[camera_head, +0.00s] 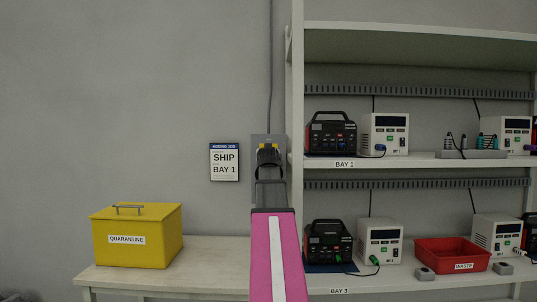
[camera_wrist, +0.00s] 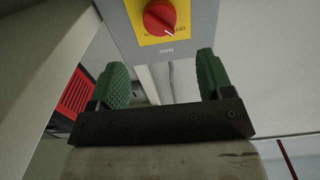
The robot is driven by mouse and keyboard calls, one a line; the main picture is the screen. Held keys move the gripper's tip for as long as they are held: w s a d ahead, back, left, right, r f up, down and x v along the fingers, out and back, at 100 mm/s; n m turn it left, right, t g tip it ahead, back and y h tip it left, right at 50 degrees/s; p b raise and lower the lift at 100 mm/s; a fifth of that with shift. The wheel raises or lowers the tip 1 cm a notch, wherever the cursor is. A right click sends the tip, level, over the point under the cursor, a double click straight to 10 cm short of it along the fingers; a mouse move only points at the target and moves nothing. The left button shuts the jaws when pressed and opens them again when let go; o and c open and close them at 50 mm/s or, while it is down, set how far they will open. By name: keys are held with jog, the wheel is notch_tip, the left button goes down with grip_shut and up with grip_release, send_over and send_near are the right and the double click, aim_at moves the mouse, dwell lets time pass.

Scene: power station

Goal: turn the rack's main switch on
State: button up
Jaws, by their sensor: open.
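The main switch is a red rotary knob (camera_wrist: 159,17) on a yellow plate (camera_wrist: 183,12), fixed to a grey box labelled MAIN (camera_wrist: 203,25) in the wrist view. Lettering on the plate looks like OFF, partly hidden by the knob. A white mark on the knob points to the lower right of the picture. In the head view the grey box (camera_head: 256,138) is on the wall left of the rack post, its knob hidden behind my gripper (camera_head: 268,152). In the wrist view my gripper (camera_wrist: 161,62) is open and empty, its green-padded fingers apart, below the knob in the picture and not touching it.
The rack post (camera_head: 296,100) stands close right of the box. Shelves hold power supplies (camera_head: 384,134), black units (camera_head: 331,134) and a red WASTE bin (camera_head: 452,254). A yellow QUARANTINE box (camera_head: 137,237) stands on the bench at left. A SHIP BAY 1 sign (camera_head: 224,162) hangs on the wall.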

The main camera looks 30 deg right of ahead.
jog(key=x, duration=0.9)
jog(key=shift+a, duration=0.1)
jog(key=c, duration=0.9)
